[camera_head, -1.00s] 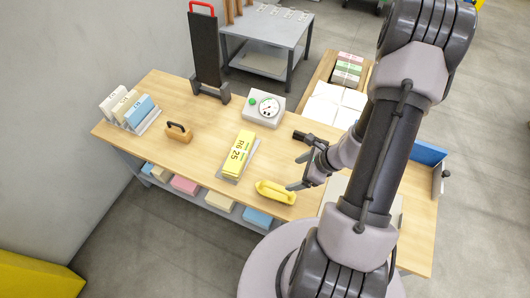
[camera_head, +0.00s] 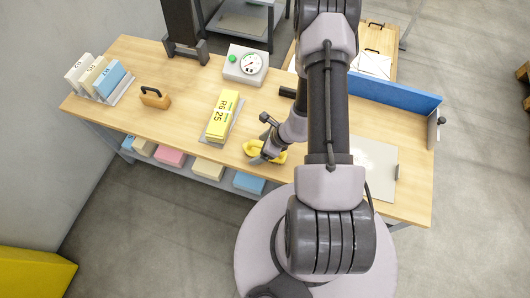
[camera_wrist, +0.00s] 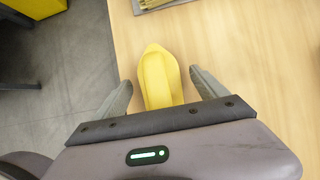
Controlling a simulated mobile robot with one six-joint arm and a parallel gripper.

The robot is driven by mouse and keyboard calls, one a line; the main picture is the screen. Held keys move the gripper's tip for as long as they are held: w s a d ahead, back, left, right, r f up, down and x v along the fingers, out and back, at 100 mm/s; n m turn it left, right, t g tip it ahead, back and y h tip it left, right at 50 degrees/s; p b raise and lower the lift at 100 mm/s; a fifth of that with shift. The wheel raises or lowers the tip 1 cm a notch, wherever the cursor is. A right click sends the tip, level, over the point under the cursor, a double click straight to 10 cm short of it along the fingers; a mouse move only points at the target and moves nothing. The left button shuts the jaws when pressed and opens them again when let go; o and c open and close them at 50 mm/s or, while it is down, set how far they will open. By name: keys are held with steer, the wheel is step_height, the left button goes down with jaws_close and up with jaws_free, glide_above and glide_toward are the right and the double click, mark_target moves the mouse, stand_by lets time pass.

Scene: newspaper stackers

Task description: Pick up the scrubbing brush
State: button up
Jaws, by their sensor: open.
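The scrubbing brush appears to be the yellow, boat-shaped object (camera_head: 279,155) near the front edge of the wooden table (camera_head: 170,75). In the wrist view the yellow brush (camera_wrist: 160,78) lies between my fingers, its pointed end facing away from me. My gripper (camera_wrist: 164,88) is open, with one finger on each side of the brush and a gap visible at both sides. In the head view my gripper (camera_head: 266,143) is over the brush and hides part of it.
A yellow bundle marked "R6 25" (camera_head: 222,112) lies left of the brush on a grey holder. A brown block with a black handle (camera_head: 155,97), a dial scale (camera_head: 246,66) and a rack of blocks (camera_head: 98,77) stand further off. A blue wall (camera_head: 395,94) is at right.

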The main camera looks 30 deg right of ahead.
mark_target(260, 143)
steer(key=shift+r, duration=0.1)
steer(key=c, duration=1.5)
steer(key=shift+c, duration=0.2)
steer(key=shift+r, duration=0.1)
steer(key=shift+r, duration=0.25)
step_height(260, 143, up, 3)
steer(key=shift+s+d+r+p, duration=0.1)
steer(key=shift+r+p, duration=0.1)
steer(key=shift+p, duration=1)
steer(key=s+d, duration=0.2)
steer(key=s, duration=0.2)
steer(key=s+d+p, duration=0.1)
steer(key=s+d, duration=0.2)
steer(key=s, duration=0.2)
steer(key=s+d+r+p, duration=0.1)
steer(key=s+d, duration=0.2)
steer(key=s, duration=0.1)
steer(key=shift+s, duration=0.3)
